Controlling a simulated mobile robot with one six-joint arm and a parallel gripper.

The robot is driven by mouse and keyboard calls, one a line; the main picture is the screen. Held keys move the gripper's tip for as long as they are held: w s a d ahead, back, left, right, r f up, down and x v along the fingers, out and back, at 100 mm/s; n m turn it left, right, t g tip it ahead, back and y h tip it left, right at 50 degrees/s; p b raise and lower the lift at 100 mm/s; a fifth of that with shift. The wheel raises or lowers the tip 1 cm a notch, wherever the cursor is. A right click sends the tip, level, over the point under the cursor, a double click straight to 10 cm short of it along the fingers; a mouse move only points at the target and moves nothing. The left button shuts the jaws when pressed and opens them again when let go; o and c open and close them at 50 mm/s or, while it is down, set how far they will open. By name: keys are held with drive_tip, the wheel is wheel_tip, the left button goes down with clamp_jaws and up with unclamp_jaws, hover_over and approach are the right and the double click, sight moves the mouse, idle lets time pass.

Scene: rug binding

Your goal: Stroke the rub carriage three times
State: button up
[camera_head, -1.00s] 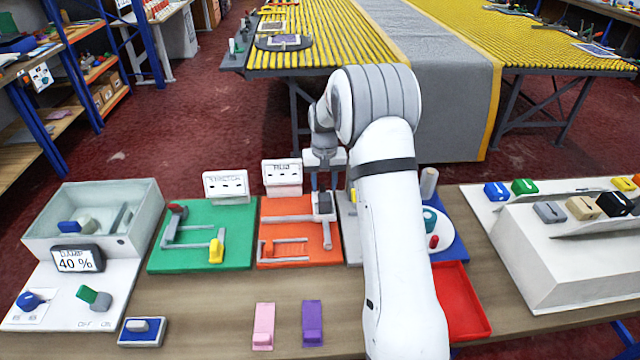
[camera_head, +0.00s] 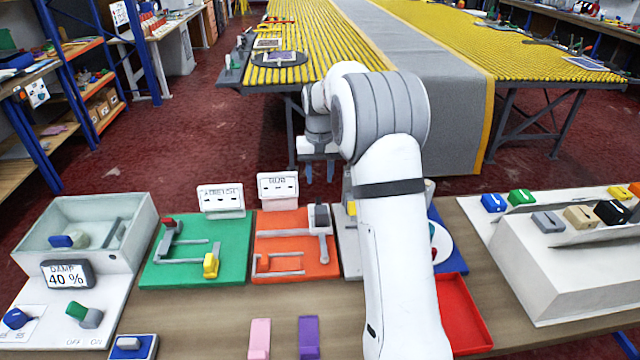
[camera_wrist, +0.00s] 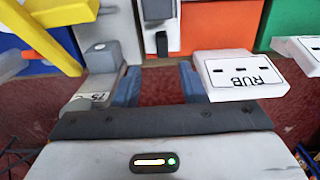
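The orange rub board (camera_head: 285,232) lies on the table with its white RUB sign (camera_head: 277,187) behind it. The rub carriage (camera_head: 319,216), a grey block with a dark part, sits at the far right of the board, at the far end of its grey rail. It also shows at the top of the wrist view (camera_wrist: 156,12). My gripper (camera_head: 319,172) is raised behind the board, apart from the carriage. In the wrist view its two blue-grey fingers (camera_wrist: 160,86) are spread, with only red floor between them. The RUB sign (camera_wrist: 240,75) is beside the right finger.
A green board (camera_head: 195,250) with its own sign lies left of the orange one. A grey station (camera_head: 350,252) is right, partly hidden by my arm. A red tray (camera_head: 462,318) and a pale sloped stand (camera_head: 560,260) lie farther right. Pink (camera_head: 260,338) and purple (camera_head: 309,338) blocks lie in front.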

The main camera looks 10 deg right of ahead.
sight(319, 200)
drive_tip(key=shift+a+f+b, duration=0.2)
drive_tip(key=shift+f+b, duration=0.1)
drive_tip(key=shift+b, duration=0.2)
wheel_tip(319, 200, down, 7)
drive_tip(key=shift+f+p, duration=0.15)
drive_tip(key=shift+p, duration=0.3)
drive_tip(key=shift+c, duration=0.5)
clamp_jaws()
